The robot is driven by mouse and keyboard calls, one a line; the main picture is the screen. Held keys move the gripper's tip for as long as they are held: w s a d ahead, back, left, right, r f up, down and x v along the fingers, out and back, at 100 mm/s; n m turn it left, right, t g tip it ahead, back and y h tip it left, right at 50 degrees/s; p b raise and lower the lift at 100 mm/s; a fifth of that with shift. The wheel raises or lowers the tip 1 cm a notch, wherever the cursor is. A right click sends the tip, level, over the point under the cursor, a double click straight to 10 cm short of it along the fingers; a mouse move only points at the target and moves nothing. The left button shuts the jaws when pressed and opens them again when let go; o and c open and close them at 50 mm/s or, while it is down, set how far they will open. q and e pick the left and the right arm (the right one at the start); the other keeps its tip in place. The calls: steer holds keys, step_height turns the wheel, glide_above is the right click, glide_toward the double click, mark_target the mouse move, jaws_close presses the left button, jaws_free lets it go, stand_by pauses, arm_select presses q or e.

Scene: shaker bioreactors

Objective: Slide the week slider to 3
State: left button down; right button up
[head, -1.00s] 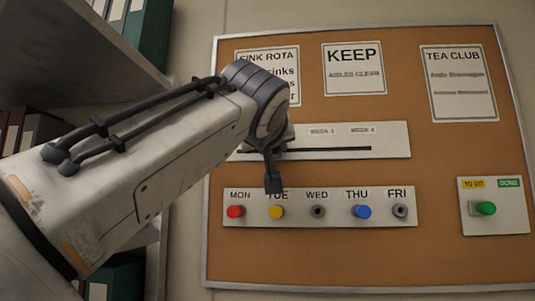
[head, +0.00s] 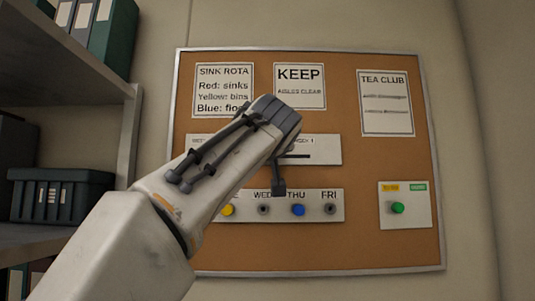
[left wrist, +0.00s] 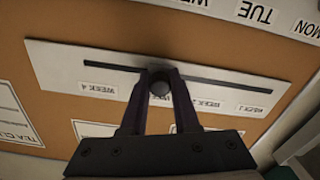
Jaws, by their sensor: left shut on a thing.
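The week slider panel (head: 328,150) is a white strip on the cork board with a dark slot; most of it is hidden behind my left arm in the head view. In the left wrist view the panel (left wrist: 60,62) appears upside down, with the WEEK 4 label (left wrist: 98,90) on the left and two more labels on the right. My left gripper (left wrist: 160,78) is shut on the round dark slider knob (left wrist: 160,92). The knob sits between the WEEK 4 label and the labels on the right. The gripper hides the label there. My right gripper is not in view.
Below is the weekday strip (head: 338,211) with coloured pegs. A panel with a green knob (head: 397,208) is at the lower right. Paper notices, including the tea club sheet (head: 385,103), hang above. Shelves with binders (head: 110,35) stand at the left.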

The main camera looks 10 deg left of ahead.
arm_select(q)
steer(key=c, duration=0.7)
jaws_free()
steer(key=shift+d, duration=0.15)
steer(key=shift+o, duration=0.2)
steer(key=b+v, duration=0.4)
steer(key=v, duration=0.6)
steer(key=shift+s, duration=0.25)
